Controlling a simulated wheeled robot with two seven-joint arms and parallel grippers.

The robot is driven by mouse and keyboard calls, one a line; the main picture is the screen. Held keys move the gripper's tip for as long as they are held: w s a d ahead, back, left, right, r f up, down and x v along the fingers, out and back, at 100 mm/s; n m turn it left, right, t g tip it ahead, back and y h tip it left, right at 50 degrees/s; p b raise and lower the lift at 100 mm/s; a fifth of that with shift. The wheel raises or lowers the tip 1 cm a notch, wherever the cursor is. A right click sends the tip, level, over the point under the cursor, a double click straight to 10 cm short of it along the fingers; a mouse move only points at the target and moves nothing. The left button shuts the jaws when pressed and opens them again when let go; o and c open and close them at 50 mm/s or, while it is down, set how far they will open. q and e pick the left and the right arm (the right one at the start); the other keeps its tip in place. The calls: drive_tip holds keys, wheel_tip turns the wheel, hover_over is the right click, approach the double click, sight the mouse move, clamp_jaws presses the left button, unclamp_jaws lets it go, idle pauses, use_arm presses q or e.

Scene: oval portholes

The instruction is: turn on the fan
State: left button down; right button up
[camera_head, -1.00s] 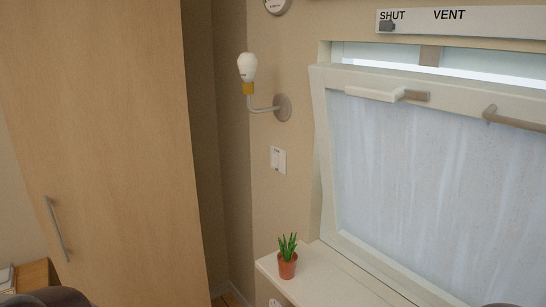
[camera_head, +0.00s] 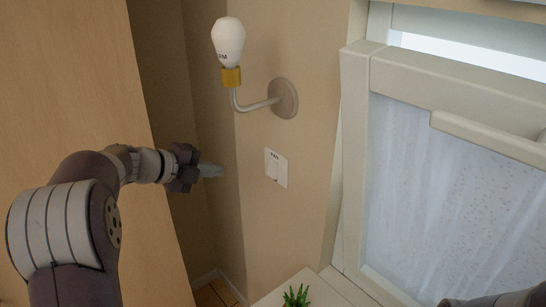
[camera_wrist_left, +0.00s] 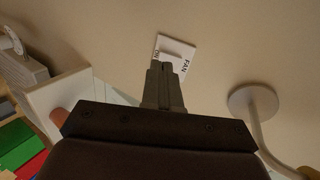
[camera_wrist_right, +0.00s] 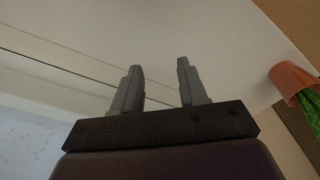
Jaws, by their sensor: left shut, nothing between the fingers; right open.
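A white wall switch plate (camera_head: 276,168) labelled FAN is on the beige wall below the lamp in the head view. It also shows in the left wrist view (camera_wrist_left: 186,58), with a raised rocker and the word ON at one edge. My left gripper (camera_head: 212,171) is shut and empty, left of the plate in the head view. In the left wrist view its fingertips (camera_wrist_left: 162,66) overlap the plate's lower part; I cannot tell whether they touch. My right gripper (camera_wrist_right: 162,72) is open and empty near a white surface. The fan itself is not in view.
A wall lamp (camera_head: 229,46) with a white bulb juts out above the switch. A tilted white-framed window (camera_head: 464,161) is at the right. A potted plant (camera_head: 296,296) stands on the white ledge (camera_head: 343,288) below. A wooden cabinet (camera_head: 66,88) stands left.

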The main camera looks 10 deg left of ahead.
use_arm(q)
drive_tip(key=s+d+r, duration=0.2)
drive_tip(key=s, duration=0.3)
drive_tip(key=p, duration=0.2)
approach(269, 173)
drive_tip(key=shift+m+h, duration=0.3)
drive_tip(key=shift+m, duration=0.1)
drive_tip(key=x, duration=0.2)
drive_tip(key=p+x, duration=0.1)
drive_tip(key=x, duration=0.1)
drive_tip(key=p+x, duration=0.1)
drive_tip(key=x, duration=0.1)
drive_tip(key=shift+w+a+f, duration=0.1)
drive_tip(key=shift+a, duration=0.2)
drive_tip(key=shift+w+d+p, duration=0.15)
drive_tip(key=shift+p, duration=0.15)
drive_tip(key=shift+d, duration=0.15)
use_arm(e)
drive_tip(key=s+r, duration=0.1)
drive_tip(key=r, duration=0.2)
drive_tip(key=s+r, duration=0.1)
drive_tip(key=r, duration=0.1)
drive_tip(key=shift+s+d, duration=0.3)
drive_tip(key=shift+d, duration=0.05)
use_arm(q)
drive_tip(key=shift+f, duration=0.1)
